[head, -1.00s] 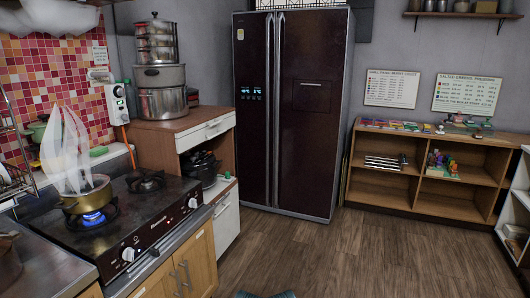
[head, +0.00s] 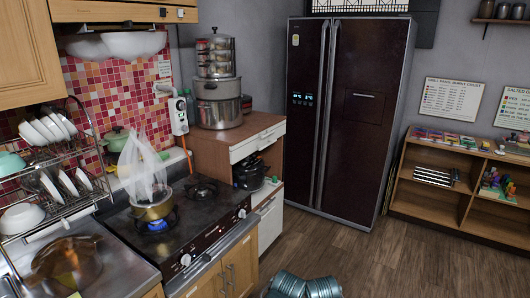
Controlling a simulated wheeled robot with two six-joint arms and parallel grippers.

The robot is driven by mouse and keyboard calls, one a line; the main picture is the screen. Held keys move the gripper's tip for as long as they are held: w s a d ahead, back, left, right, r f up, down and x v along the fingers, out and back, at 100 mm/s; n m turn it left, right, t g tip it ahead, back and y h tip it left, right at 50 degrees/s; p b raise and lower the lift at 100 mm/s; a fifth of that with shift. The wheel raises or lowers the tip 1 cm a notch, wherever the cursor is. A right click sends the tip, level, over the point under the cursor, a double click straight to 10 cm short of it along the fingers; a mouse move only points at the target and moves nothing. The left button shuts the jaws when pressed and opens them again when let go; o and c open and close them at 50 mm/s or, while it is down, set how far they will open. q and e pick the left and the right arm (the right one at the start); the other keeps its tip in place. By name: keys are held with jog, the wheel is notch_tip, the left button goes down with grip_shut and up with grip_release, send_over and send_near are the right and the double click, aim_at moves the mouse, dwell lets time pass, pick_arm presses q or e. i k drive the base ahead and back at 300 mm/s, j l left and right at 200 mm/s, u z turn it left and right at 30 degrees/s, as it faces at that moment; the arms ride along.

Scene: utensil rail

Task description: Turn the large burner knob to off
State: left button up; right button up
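The gas stove (head: 190,225) stands at left with a dark top and dark front panel. A brass-coloured pot (head: 153,210) sits on its left burner, where a blue flame (head: 157,225) burns. White translucent wisps (head: 142,165) rise from the pot. The right burner (head: 201,191) is bare and shows no flame. Two light round knobs are on the front panel: a left knob (head: 185,260) and a right knob (head: 242,213). Which one is the large burner's is not labelled legibly.
A dish rack (head: 60,190) and sink counter (head: 115,262) lie left of the stove. A wooden cabinet (head: 215,150) with stacked pots (head: 218,115) stands right of it, then a dark fridge (head: 350,120).

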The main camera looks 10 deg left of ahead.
aim_at(187, 259)
jog(key=u, duration=1.25)
